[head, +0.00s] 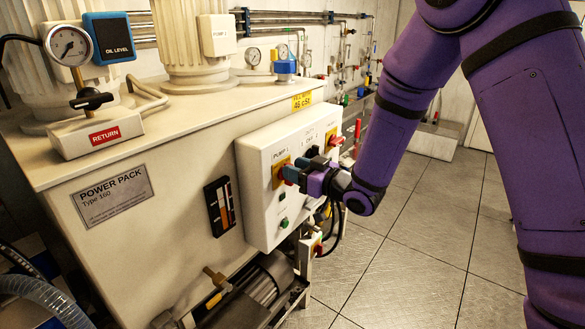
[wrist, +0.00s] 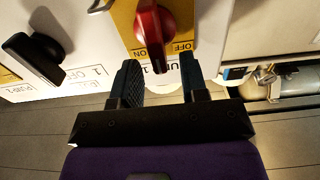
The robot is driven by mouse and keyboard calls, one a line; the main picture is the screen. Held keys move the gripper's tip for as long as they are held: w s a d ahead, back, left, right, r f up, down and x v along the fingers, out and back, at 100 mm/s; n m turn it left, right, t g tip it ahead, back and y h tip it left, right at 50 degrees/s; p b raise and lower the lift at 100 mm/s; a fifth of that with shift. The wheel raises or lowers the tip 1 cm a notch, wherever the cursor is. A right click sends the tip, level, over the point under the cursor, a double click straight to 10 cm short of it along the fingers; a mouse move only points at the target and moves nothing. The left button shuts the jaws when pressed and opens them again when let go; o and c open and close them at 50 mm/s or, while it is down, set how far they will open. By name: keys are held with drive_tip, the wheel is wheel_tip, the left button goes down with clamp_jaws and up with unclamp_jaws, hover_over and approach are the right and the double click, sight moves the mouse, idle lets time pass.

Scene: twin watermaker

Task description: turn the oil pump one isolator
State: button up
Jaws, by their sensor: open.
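The isolator is a red rotary handle on a yellow plate with ON and OFF marks. It fills the top middle of the wrist view, handle (wrist: 153,25) and plate (wrist: 124,18). In the head view the yellow plate (head: 277,174) is on the front of a white control box, under a PUMP label, and the handle is mostly hidden by my gripper (head: 297,172). In the wrist view my gripper (wrist: 157,66) is open, one finger on each side of the handle's near end. A label partly covered by the fingers shows a 1.
A black knob (wrist: 38,48) sits left of the isolator in the wrist view. The white control box (head: 256,200) also carries a second red-and-yellow switch (head: 331,141) and a green button (head: 284,222). A motor (head: 255,292) lies below. Tiled floor (head: 400,270) is clear at right.

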drive_tip(key=shift+w+a, duration=0.4)
drive_tip(key=shift+a, duration=0.15)
clamp_jaws()
